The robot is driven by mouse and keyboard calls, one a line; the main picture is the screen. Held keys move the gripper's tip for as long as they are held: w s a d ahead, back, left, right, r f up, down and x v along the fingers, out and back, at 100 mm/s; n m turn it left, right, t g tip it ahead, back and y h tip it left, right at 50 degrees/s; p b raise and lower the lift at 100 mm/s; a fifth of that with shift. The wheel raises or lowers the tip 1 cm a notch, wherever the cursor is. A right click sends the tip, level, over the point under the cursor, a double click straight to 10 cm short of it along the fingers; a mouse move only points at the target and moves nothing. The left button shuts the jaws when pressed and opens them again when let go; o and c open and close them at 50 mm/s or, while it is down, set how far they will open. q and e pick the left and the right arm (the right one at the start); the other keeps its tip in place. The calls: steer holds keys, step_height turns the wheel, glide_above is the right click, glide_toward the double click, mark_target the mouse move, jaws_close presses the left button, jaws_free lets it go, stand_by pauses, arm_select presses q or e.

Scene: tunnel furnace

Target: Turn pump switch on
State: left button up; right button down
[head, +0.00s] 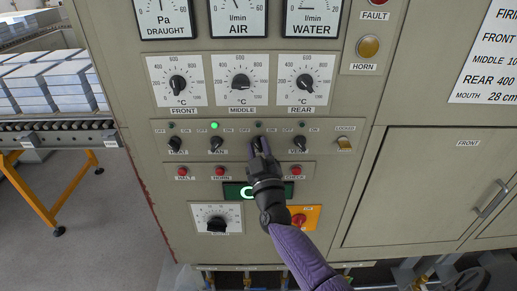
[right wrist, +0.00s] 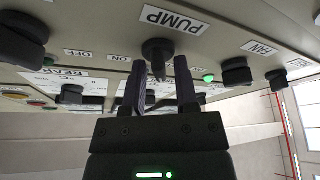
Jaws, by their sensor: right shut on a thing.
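The pump switch (right wrist: 157,50) is a black rotary knob on the beige panel, beside its PUMP label (right wrist: 172,19). My right gripper (head: 260,146) reaches up to the switch row in the head view and covers most of this knob. In the right wrist view my right gripper (right wrist: 160,68) has one finger on each side of the knob and is shut on it. The knob's exact angle is hard to tell. The small lamp (head: 258,124) above it looks dark. My left gripper is in neither view.
The fan switch (head: 216,145) stands to the left, under a lit green lamp (head: 214,125). Another knob (head: 299,145) is to the right. Red buttons (head: 220,171), a dial (head: 216,218) and an orange-plated red button (head: 299,220) lie below, close to my right arm.

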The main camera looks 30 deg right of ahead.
steer(key=m+h, duration=0.2)
steer(key=m, duration=0.3)
steer(key=shift+f+b, duration=0.15)
steer(key=shift+b, duration=0.2)
steer(key=m+g+h, duration=0.1)
steer(key=m, duration=0.1)
steer(key=m+g+h, duration=0.1)
steer(key=m+h, duration=0.1)
steer(key=m, duration=0.1)
steer(key=m+g+h, duration=0.1)
steer(key=m, duration=0.3)
steer(key=m+g+h, duration=0.1)
steer(key=m+g, duration=0.1)
steer(key=m, duration=0.2)
steer(key=shift+m+h, duration=0.3)
steer(key=shift+m, duration=0.2)
steer(key=c, duration=0.7)
jaws_free()
